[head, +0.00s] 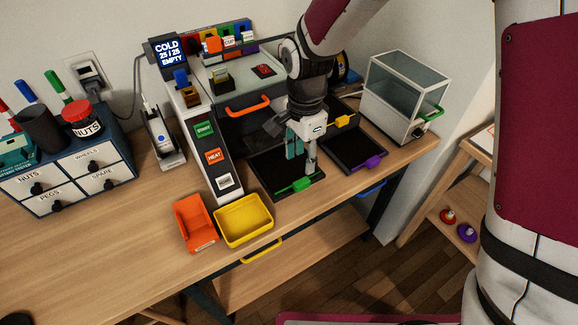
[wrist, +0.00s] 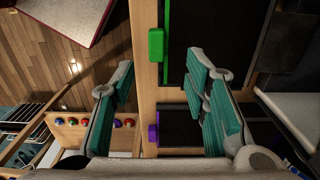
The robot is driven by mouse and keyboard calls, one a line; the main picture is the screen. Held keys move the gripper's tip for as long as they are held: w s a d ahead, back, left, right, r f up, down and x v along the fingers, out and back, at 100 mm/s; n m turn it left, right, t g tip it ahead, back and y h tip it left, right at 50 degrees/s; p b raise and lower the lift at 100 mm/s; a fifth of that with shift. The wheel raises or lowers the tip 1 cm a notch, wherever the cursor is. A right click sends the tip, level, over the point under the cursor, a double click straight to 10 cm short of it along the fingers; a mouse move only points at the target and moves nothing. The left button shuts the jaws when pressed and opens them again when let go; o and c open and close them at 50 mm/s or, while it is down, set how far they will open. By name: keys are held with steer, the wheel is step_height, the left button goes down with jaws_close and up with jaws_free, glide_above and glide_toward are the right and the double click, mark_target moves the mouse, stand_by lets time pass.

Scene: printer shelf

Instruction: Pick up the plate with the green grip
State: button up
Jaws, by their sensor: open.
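The plate (head: 264,172) with the green grip is a dark, flat square lying on the table in front of the printer. Its green grip (head: 295,185) points toward the table's front edge. My gripper (head: 301,160) is above this plate, with its teal-padded fingers spread and nothing between them. In the wrist view, the green grip (wrist: 157,44) shows beyond my fingertips, between their lines, with the dark plate (wrist: 215,25) to its right. My gripper and arm hide part of the plate in the head view.
A dark plate with a purple grip (head: 374,161) lies close on the right, and a yellow grip (head: 344,120) shows behind it. A clear box (head: 405,95) stands at back right. A yellow bin (head: 243,238) and orange bin (head: 196,238) stand front left.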

mark_target(302, 181)
step_height(302, 181, down, 2)
steer(key=shift+f, duration=0.25)
steer(key=f, duration=0.2)
steer(key=f+p, duration=0.1)
steer(key=f, duration=0.1)
steer(key=shift+s+d, duration=0.1)
steer(key=shift+s, duration=0.2)
steer(key=shift+w+f, duration=0.1)
steer(key=shift+f, duration=0.5)
steer(key=shift+c, duration=0.6)
jaws_close()
